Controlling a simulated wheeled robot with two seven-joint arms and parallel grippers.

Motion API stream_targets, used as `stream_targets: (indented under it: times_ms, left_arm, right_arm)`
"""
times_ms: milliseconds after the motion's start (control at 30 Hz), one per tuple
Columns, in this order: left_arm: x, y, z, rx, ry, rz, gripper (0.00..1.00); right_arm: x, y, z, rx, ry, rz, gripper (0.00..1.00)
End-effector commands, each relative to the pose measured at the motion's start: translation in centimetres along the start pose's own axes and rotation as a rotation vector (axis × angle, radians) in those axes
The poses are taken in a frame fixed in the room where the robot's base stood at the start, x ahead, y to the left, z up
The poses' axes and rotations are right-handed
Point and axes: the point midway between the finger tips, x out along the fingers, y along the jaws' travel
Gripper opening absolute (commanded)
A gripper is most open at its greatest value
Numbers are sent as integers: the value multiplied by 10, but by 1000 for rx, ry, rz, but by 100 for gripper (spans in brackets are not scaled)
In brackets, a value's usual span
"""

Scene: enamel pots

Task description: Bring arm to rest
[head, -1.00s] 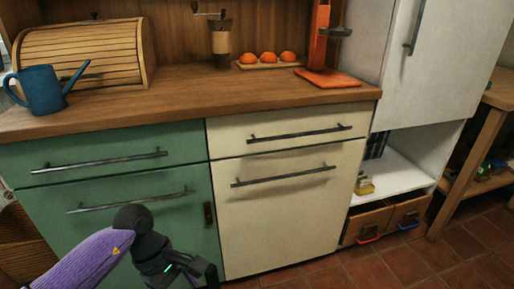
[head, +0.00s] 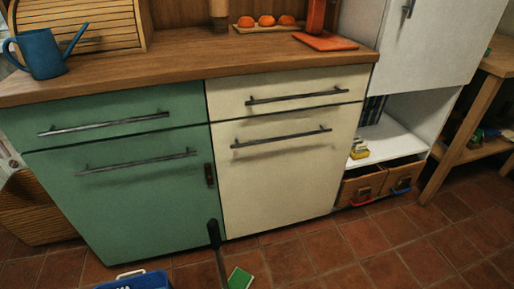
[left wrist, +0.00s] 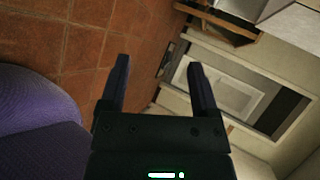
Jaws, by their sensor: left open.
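My left gripper (left wrist: 158,64) shows in the left wrist view with its two dark fingers apart and nothing between them. Tiled floor (left wrist: 85,35) and a pale room with a light framed panel (left wrist: 225,90) lie beyond the fingers, and no object is close to the tips. My purple arm link fills the lower left of that view. In the head view neither of my grippers shows.
A wooden counter (head: 190,70) tops green (head: 130,205) and cream (head: 285,185) cabinets, all shut. A blue watering can (head: 42,55) stands on it. On the floor are a blue basket (head: 140,283), a green flat thing (head: 240,279) and a dark upright handle (head: 214,234).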

Motion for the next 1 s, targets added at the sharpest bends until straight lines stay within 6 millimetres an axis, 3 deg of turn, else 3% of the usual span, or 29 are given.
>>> stream_targets:
  times_ms: [33,100,233,300,400,533,600,700,1000]
  left_arm:
    - [-14,40,-6,-211,-98,85,79]
    - [-44,100,-18,-529,-269,216,79]
    - [-117,196,-64,-1027,-590,449,79]
    - [-156,231,-94,-1221,-742,551,79]
    - [-206,265,-136,-1435,-938,676,79]
    - [-265,290,-191,-1648,-1175,816,79]
    - [-295,296,-221,-1742,-1302,886,79]
    - [-304,246,-208,-1753,-1280,820,79]
    - [-335,125,-187,-1754,-1212,696,79]
  right_arm:
    - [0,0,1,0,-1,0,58]
    - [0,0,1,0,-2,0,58]
    - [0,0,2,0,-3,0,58]
    - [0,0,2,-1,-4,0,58]
    - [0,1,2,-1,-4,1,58]
    - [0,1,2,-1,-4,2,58]
    - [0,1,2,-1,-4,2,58]
    - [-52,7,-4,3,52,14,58]
    - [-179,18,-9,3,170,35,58]
